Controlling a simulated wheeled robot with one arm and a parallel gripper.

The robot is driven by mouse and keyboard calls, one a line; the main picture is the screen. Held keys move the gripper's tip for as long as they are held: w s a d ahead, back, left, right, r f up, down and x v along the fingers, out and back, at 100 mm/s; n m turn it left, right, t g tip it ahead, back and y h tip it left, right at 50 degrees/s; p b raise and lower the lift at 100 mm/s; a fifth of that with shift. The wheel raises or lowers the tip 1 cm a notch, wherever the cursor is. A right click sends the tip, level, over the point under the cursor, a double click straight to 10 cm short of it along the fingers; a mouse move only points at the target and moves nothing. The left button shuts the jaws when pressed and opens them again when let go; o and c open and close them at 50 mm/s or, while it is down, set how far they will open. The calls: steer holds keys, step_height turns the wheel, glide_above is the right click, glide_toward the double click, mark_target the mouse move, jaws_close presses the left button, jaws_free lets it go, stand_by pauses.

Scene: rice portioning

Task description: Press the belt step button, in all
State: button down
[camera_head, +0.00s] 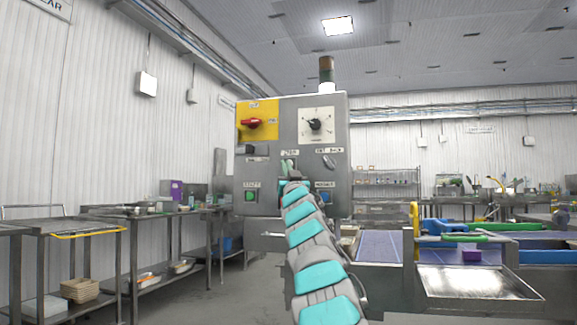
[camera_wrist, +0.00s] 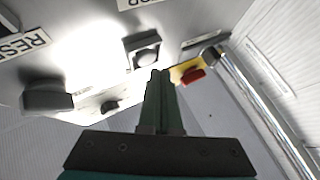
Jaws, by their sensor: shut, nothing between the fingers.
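A grey control box (camera_head: 270,170) stands in front of me in the head view. It has a green button (camera_head: 251,197) at lower left and a blue button (camera_head: 326,197) at lower right. My gripper (camera_head: 288,166) is shut and empty in front of the lower middle of the panel. In the wrist view its closed fingertips (camera_wrist: 155,75) point at the panel, just below a button in a square dark frame (camera_wrist: 146,50). I cannot tell whether they touch the panel. The belt step button's label is not legible, and my arm hides part of the panel's lower middle.
A red rotary switch (camera_head: 252,123) on a yellow plate and a round dial (camera_head: 315,125) sit higher on the box. A dark knob (camera_wrist: 47,96) stands out in the wrist view. Purple belt (camera_head: 380,247) lies at right, steel tables (camera_head: 130,216) at left.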

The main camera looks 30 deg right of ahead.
steer(key=shift+w+d+r+p, duration=0.1)
steer(key=shift+w+p, duration=0.05)
steer(key=shift+p, duration=0.15)
steer(key=shift+w+d, duration=0.1)
steer(key=shift+d, duration=0.1)
